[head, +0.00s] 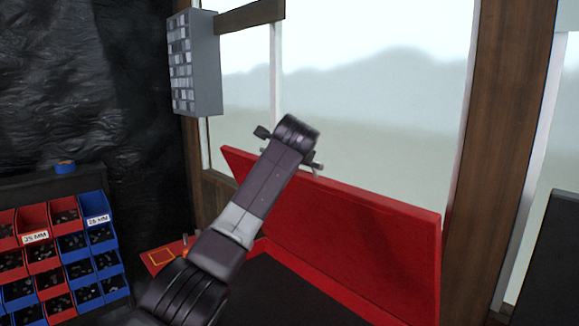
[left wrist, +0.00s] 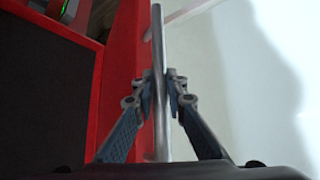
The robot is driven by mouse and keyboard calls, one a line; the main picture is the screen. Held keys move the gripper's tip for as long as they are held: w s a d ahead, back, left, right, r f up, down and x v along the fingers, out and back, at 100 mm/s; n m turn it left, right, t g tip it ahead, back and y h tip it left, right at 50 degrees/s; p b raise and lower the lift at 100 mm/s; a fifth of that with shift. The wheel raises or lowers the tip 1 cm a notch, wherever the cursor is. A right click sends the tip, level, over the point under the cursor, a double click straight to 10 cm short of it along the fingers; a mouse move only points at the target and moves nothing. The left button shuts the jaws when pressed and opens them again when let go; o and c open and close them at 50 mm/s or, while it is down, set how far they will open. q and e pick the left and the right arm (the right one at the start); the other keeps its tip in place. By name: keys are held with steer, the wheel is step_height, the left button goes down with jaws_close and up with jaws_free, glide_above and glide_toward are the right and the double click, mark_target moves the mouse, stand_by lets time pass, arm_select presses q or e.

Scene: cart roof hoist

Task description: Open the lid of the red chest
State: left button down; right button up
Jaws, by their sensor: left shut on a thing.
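The red chest's lid (head: 365,240) stands raised, leaning back near the window. The chest's dark interior (head: 290,295) is exposed below it. My left arm crosses in front of the lid and hides part of it and of the chest. In the left wrist view, my left gripper (left wrist: 160,88) is shut on a metal bar handle (left wrist: 158,40), beside the red lid edge (left wrist: 122,70). In the head view the grip is mostly hidden behind my wrist, near the lid's upper edge. My right gripper is not in view.
A rack of blue and red bins (head: 60,250) stands at the left. A grey drawer cabinet (head: 195,62) hangs on the wall above. A wooden post (head: 505,150) and window panes (head: 380,90) are behind the lid.

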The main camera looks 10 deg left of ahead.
arm_select(q)
steer(key=shift+w+d+r, duration=0.15)
steer(key=shift+w+d, duration=0.05)
steer(key=shift+d, duration=0.15)
steer(key=c, duration=2.3)
jaws_free()
steer(key=o, duration=0.4)
steer(key=shift+w+d, duration=0.1)
steer(key=shift+w, duration=0.1)
steer(key=shift+c, duration=0.2)
steer(key=shift+s, duration=0.1)
steer(key=shift+s+r, duration=0.1)
steer(key=shift+s, duration=0.2)
steer(key=v, duration=1.1)
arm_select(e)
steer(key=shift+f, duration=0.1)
arm_select(q)
steer(key=shift+d, duration=0.15)
